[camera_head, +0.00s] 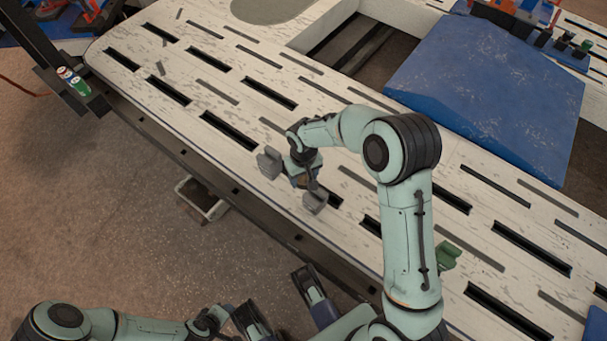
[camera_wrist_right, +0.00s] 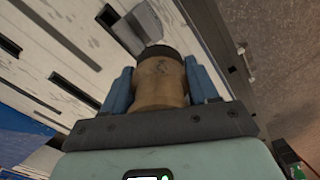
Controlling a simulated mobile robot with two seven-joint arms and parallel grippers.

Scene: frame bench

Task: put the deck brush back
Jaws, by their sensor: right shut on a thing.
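My right gripper (camera_head: 301,178) is above the front part of the slotted pale bench (camera_head: 240,60). In the right wrist view its blue fingers (camera_wrist_right: 158,90) are shut on a tan, rounded piece with a dark end band, which I take to be the deck brush (camera_wrist_right: 160,82). In the head view the held piece is mostly hidden, with grey blocks on either side of the gripper. I cannot tell whether it touches the bench. My left gripper (camera_head: 282,303) is low in the head view, its dark fingers apart and empty, in front of the bench.
A large blue pad (camera_head: 490,95) covers the back right. A green item (camera_head: 447,257) sits on the bench right of my right arm. Small cans (camera_head: 72,80) stand at the far left. A pale frame (camera_head: 203,200) is low under the bench edge.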

